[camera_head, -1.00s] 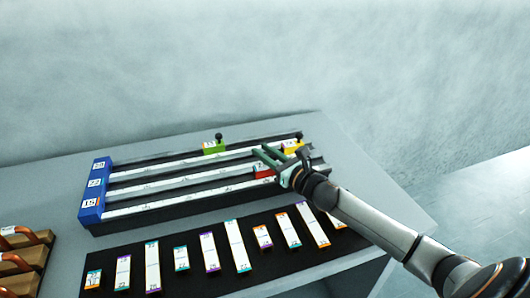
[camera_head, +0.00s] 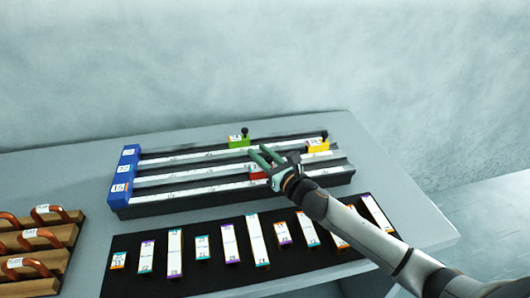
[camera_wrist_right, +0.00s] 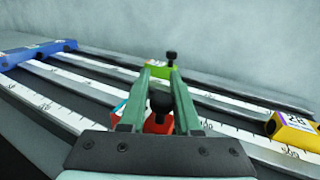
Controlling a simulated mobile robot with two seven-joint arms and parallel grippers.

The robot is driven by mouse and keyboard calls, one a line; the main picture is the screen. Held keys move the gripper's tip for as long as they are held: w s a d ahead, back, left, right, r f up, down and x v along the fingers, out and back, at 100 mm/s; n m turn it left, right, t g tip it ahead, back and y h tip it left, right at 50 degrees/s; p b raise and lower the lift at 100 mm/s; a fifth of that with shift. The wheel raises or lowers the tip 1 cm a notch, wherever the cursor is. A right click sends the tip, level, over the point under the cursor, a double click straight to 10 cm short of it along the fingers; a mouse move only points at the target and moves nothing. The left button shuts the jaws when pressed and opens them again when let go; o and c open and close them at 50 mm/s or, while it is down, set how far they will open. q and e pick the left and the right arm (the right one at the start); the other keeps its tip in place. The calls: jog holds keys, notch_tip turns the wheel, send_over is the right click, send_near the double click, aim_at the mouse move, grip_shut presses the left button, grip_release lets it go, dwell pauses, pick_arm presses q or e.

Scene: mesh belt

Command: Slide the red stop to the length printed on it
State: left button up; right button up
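The red stop (camera_head: 257,170) sits on the front rail of the measuring rack, right of its middle. My right gripper (camera_head: 258,153) is over it, and its green fingers hide part of the stop. In the right wrist view the red stop (camera_wrist_right: 160,124) shows between the fingers (camera_wrist_right: 160,85), which are closed on its upright black knob (camera_wrist_right: 160,102). A pale label on the stop shows only in part, and its number cannot be read. White scale strips (camera_head: 190,191) run along the rails from the blue end block (camera_head: 124,177). My left gripper is not in view.
The green stop (camera_head: 238,140) is on the back rail. A black mat (camera_head: 205,281) with several labelled strips lies in front. Wooden blocks with copper-coloured tubes (camera_head: 40,238) stand at left.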

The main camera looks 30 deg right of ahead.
jog(key=shift+o, duration=1.4)
jog(key=shift+a, duration=0.2)
jog(key=shift+o, duration=0.5)
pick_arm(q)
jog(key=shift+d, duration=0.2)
pick_arm(e)
jog(key=shift+d, duration=0.15)
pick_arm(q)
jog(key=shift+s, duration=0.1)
pick_arm(e)
jog(key=shift+s, duration=0.1)
pick_arm(q)
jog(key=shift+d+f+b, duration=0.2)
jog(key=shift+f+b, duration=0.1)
jog(key=shift+b, duration=0.1)
pick_arm(e)
jog(key=s+d, duration=0.2)
jog(key=s, duration=1)
jog(key=shift+s, duration=0.1)
